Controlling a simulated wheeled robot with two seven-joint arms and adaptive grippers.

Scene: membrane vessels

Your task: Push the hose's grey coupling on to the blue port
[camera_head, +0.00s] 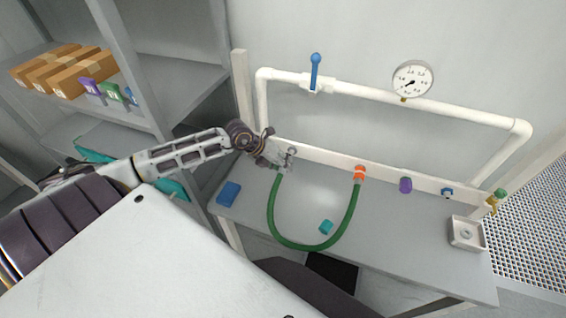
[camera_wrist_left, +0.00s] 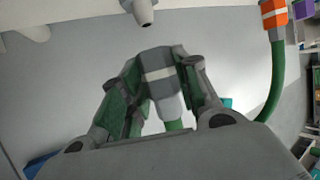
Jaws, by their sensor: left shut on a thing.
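My left gripper (camera_head: 278,163) is shut on the grey coupling (camera_wrist_left: 158,72), which has a pale band, at one end of the green hose (camera_head: 271,208). The coupling is mostly hidden by the gripper in the head view. In the left wrist view my left gripper (camera_wrist_left: 160,85) has a finger on each side of it. A grey port (camera_wrist_left: 145,12) stands ahead of the coupling, with a visible gap. The blue port (camera_head: 447,192) is on the white rail, far to the right of the gripper. The hose's orange coupling (camera_head: 359,173) sits at the rail. My right gripper is not in view.
A purple port (camera_head: 405,185) lies between the orange coupling and the blue port. A white tray (camera_head: 467,246) and brass valve (camera_head: 495,201) are at right.

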